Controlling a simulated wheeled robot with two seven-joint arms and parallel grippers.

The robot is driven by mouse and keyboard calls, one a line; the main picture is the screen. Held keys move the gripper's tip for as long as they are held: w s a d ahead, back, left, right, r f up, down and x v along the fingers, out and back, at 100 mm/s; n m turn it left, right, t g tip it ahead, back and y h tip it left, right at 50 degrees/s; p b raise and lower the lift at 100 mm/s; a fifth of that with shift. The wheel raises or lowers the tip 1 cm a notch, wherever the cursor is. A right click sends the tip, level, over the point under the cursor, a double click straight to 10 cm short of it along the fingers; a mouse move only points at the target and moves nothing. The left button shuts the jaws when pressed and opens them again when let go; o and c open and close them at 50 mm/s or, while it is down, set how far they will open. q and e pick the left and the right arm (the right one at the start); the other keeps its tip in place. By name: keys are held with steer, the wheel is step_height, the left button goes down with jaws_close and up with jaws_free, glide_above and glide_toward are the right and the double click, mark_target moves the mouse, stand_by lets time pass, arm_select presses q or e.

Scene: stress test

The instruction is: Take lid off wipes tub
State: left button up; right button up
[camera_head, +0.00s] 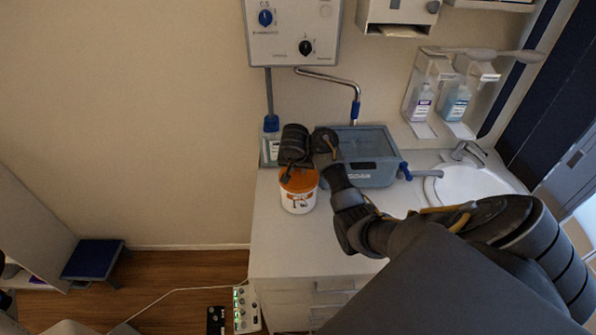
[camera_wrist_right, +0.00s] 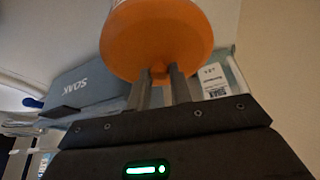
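The wipes tub (camera_head: 298,203) is a white bucket with a printed label, upright on the counter near its left edge. Its orange lid (camera_head: 299,181) sits on top. In the right wrist view the lid (camera_wrist_right: 160,38) fills the top middle, with a small tab at its rim. My right gripper (camera_head: 288,176) reaches down to the lid from behind. In the wrist view its two fingers (camera_wrist_right: 160,78) are closed on either side of the tab, touching it. Little of the white tub shows there. My left gripper is not in view.
A blue-grey SOAK box (camera_head: 370,155) stands right behind the tub, also in the wrist view (camera_wrist_right: 85,88). A tray with a bottle (camera_head: 271,146) is behind left. A sink (camera_head: 470,186) lies right. Counter in front of the tub is clear.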

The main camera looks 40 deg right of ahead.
mark_target(298, 171)
jaws_close()
steer(key=shift+r, duration=0.3)
step_height(298, 171, up, 9)
steer(key=shift+r+b, duration=0.15)
steer(key=shift+b, duration=0.15)
